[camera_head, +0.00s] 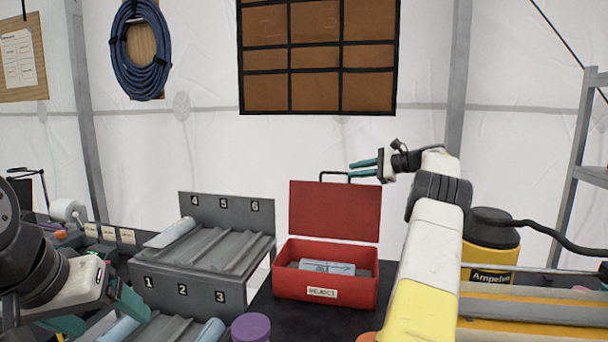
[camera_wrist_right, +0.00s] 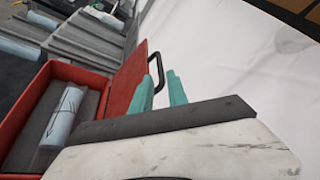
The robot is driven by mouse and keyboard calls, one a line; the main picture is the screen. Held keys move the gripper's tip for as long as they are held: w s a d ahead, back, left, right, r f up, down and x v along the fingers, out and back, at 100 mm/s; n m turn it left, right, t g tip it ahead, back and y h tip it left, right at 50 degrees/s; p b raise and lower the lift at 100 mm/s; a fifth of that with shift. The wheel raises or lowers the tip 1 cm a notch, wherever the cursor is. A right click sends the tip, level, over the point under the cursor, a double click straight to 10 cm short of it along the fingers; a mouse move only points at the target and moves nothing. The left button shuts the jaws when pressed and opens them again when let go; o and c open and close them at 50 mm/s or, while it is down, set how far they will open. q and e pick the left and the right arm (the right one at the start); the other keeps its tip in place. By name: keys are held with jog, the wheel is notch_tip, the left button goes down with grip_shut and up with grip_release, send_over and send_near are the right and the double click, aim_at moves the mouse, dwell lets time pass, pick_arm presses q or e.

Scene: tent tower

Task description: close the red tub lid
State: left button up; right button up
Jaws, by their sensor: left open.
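The red tub (camera_head: 285,291) stands on the dark table with a "REJECT" label on its front. Its red lid (camera_head: 335,213) stands open, nearly upright at the back, with a black handle (camera_head: 335,174) on its top edge. My right gripper (camera_head: 360,169) is open at the handle, just above the lid's right part. In the right wrist view its teal fingers (camera_wrist_right: 158,91) are apart, with the handle (camera_wrist_right: 152,60) close to their tips; contact cannot be told. My left gripper (camera_head: 98,312) is open and empty at the lower left, away from the tub.
A pale cylinder (camera_head: 327,268) lies inside the tub. A grey numbered rack (camera_head: 188,290) stands left of it, holding another cylinder (camera_head: 172,233). A purple-lidded jar (camera_head: 251,328) is in front. A yellow-black canister (camera_head: 490,243) stands to the right, beyond my right arm.

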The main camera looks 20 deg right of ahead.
aim_at(337, 173)
jog(key=x, duration=0.7)
jog(key=shift+w+a+f, duration=0.1)
jog(key=shift+w+a, duration=0.1)
jog(key=shift+w, duration=0.05)
grip_shut()
dwell(1.1)
